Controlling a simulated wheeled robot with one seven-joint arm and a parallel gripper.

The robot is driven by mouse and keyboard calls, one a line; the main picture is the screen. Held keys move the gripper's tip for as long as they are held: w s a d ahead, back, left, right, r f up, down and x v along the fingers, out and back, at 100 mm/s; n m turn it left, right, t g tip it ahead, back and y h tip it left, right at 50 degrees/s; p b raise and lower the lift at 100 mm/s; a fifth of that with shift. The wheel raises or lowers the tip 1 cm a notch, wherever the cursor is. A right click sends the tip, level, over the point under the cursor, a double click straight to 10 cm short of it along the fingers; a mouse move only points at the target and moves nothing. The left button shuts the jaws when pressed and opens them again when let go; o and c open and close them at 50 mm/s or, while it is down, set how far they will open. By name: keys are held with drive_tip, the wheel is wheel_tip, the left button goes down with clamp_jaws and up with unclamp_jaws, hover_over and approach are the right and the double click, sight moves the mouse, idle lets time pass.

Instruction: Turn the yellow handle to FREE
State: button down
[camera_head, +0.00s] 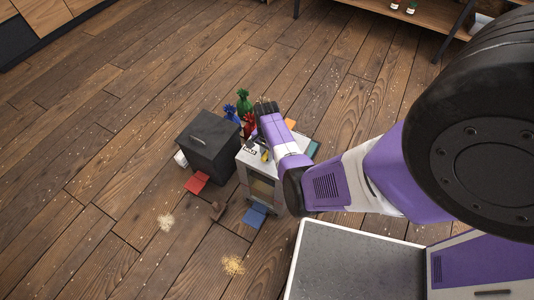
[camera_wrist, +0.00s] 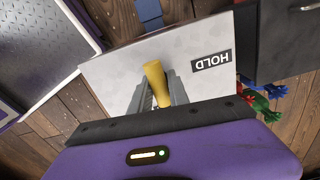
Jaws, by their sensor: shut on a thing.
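The yellow handle (camera_wrist: 156,82) sits on the pale top of a box-like cabinet (camera_wrist: 110,75). My gripper (camera_wrist: 159,92) is shut on the handle, with one finger on each side of it. A black HOLD label (camera_wrist: 211,60) lies on the top to the right of the handle in the wrist view. No FREE label can be read; part of the top is hidden by my gripper. In the head view the cabinet (camera_head: 262,188) stands on the floor, my gripper (camera_head: 263,148) is over its top, and a bit of yellow handle (camera_head: 265,156) shows.
A dark grey box (camera_head: 210,148) stands close to the cabinet's left. A red block (camera_head: 197,182) and a blue block (camera_head: 255,216) lie on the floor. Small yellowish heaps (camera_head: 233,265) are in front. The floor at left is clear.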

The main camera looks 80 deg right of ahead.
drive_tip(key=shift+m, duration=0.5)
drive_tip(key=c, duration=1.3)
unclamp_jaws()
drive_tip(key=shift+r+p, duration=1.05)
drive_tip(key=shift+r, duration=2.85)
